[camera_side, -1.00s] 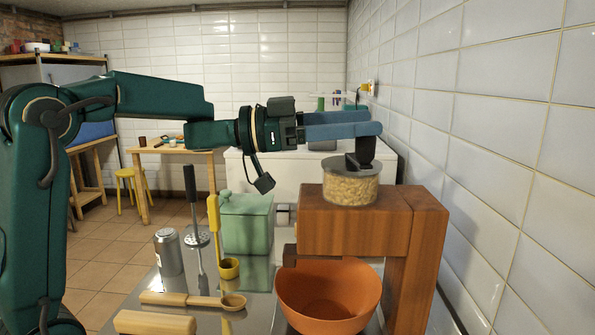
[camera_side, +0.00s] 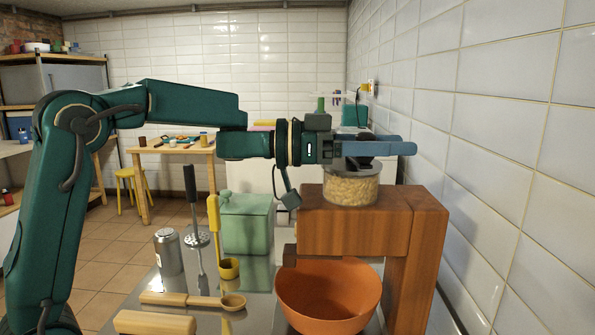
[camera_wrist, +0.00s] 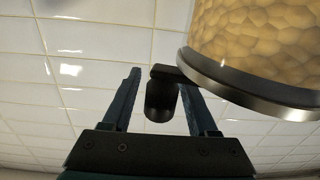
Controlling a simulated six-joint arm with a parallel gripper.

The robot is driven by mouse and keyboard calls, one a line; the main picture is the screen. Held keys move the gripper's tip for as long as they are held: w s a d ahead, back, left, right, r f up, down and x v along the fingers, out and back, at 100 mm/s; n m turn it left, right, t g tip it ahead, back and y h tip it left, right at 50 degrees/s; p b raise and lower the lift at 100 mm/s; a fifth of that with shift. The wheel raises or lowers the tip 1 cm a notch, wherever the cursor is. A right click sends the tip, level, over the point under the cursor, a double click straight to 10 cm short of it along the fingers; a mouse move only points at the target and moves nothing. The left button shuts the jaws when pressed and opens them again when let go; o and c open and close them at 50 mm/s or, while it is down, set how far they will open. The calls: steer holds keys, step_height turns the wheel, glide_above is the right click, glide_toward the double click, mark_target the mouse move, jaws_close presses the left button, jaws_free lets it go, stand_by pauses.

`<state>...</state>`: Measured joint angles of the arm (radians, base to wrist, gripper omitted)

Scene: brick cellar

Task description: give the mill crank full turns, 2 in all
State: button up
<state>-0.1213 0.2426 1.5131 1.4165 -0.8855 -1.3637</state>
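The mill (camera_side: 352,188) is a round glass jar of pale grains with a grey lid, on top of a wooden stand (camera_side: 345,232). Its black crank knob (camera_wrist: 160,98) stands off the lid's edge on a short arm. My gripper (camera_wrist: 162,92) has its two blue fingers on either side of the knob, with a narrow gap showing on each side. In the side view my gripper (camera_side: 395,147) is level, just above the lid, and its fingers partly hide the crank.
An orange bowl (camera_side: 328,300) sits below the stand's overhang. A green canister (camera_side: 246,225), a can (camera_side: 168,252), a yellow ladle (camera_side: 214,225), a masher (camera_side: 191,190) and a wooden spoon (camera_side: 180,300) are to the left. A tiled wall (camera_side: 500,150) is close on the right.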

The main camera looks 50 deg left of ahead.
jaws_close()
steer(key=shift+s+a+h, duration=0.1)
steer(key=shift+s+h, duration=0.05)
steer(key=shift+h, duration=0.15)
steer(key=m+g+h, duration=0.1)
steer(key=s+m+g+h, duration=0.1)
steer(key=g, duration=0.1)
steer(key=m+g+h, duration=0.1)
steer(key=shift+s+a+m+g, duration=0.3)
steer(key=shift+s+m+g, duration=0.05)
steer(key=shift+m+g, duration=0.05)
steer(key=shift+s+a+m+g+h, duration=0.2)
steer(key=shift+s+m+g+h, duration=0.15)
steer(key=shift+m+g, duration=0.45)
steer(key=shift+s+a+m+g+h, duration=0.15)
steer(key=shift+s+m+g+h, duration=0.25)
steer(key=shift+g, duration=0.65)
steer(key=shift+s+a+m+g+h, duration=0.25)
steer(key=shift+m+g, duration=0.45)
steer(key=shift+g, duration=0.25)
steer(key=shift+o, duration=1.6)
jaws_free()
